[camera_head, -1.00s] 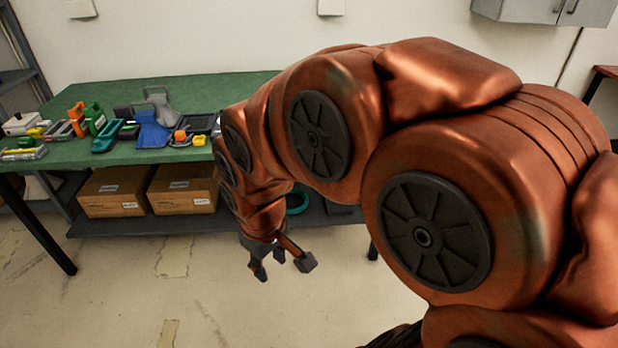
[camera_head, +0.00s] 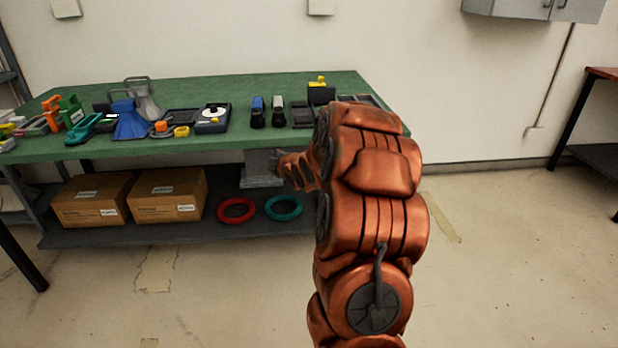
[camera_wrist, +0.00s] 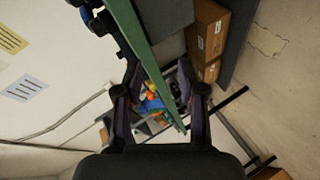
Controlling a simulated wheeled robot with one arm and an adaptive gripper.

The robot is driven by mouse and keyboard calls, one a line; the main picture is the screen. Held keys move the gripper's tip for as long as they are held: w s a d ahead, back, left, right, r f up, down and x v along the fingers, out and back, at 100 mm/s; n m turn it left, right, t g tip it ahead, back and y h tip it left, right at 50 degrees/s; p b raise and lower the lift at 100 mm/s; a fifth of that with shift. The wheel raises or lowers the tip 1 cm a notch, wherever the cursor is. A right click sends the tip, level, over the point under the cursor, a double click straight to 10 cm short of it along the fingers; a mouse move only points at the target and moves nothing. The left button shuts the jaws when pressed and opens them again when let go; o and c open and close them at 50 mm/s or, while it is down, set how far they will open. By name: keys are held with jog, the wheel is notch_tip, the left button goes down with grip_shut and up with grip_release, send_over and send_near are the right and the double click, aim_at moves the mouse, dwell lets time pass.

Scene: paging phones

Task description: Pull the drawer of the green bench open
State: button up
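The green bench (camera_head: 215,143) stands against the wall in the head view. A grey drawer-like unit (camera_head: 262,168) hangs beneath its top, left of my arm; its handle cannot be made out. A grey face (camera_wrist: 165,15) beside that edge may be the drawer unit. No contact is visible.
Two cardboard boxes (camera_head: 92,200), a red ring (camera_head: 236,218) and a teal ring (camera_head: 283,216) lie on the lower shelf (camera_head: 165,233). Tools and devices crowd the bench top. The floor in front is clear. A red-topped table (camera_head: 602,73) stands at far right.

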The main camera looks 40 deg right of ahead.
jog(key=s+d+f+n+t+h+b, duration=0.1)
jog(key=s+d+f+n+t+b, duration=0.2)
jog(key=d+f, duration=0.4)
jog(key=s+d+f+n+t+b, duration=0.1)
jog(key=d+f+n+t+b, duration=0.15)
jog(key=d+f+b, duration=0.4)
jog(key=shift+t, duration=0.45)
jog(key=shift+w+d+r, duration=0.6)
jog(key=shift+w, duration=0.6)
jog(key=shift+w+d+r, duration=0.6)
jog(key=shift+w+d, duration=0.05)
jog(key=shift+w, duration=0.5)
jog(key=shift+w+d+r, duration=0.6)
jog(key=shift+w, duration=0.6)
grip_shut()
